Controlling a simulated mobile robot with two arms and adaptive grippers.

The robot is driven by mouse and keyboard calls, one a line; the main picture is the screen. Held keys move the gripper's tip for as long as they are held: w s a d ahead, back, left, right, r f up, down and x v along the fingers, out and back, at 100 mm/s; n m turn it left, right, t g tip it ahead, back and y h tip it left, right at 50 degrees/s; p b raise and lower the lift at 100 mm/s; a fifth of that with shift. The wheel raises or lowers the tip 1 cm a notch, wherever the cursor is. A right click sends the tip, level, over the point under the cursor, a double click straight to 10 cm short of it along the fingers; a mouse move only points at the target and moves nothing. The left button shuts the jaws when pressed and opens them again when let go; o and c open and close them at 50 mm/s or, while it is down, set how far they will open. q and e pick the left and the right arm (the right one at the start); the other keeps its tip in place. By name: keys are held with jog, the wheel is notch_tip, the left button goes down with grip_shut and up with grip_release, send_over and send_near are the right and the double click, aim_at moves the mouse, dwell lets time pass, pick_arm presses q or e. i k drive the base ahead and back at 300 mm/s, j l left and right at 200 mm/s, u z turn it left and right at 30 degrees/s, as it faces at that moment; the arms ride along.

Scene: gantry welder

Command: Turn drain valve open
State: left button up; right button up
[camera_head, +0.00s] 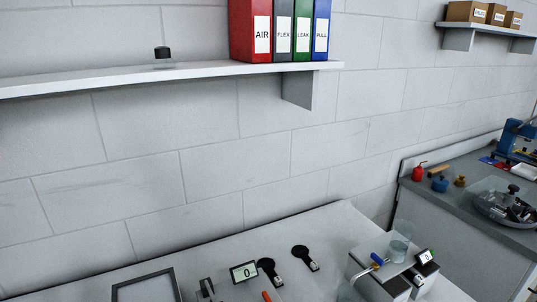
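Another clear vessel is partly visible below the valve, cut by the bottom edge. Whether the valve is open or shut is too small to tell. Neither of my grippers shows in the head view.
The near bench (215,262) holds a display reading 0 (244,272), two black round-headed items (301,252), a dark frame (147,287) and an orange-handled part (267,296). A wall shelf (180,73) carries binders (251,32). A side bench (435,193) holds tools.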

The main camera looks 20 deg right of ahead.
aim_at(378, 261)
jog(key=k+l+z, duration=0.1)
jog(key=z, duration=0.35)
jog(key=k+l+z, duration=0.1)
jog(key=z, duration=0.3)
jog(key=l+z, duration=0.2)
jog(key=z, duration=0.25)
jog(key=u, duration=0.1)
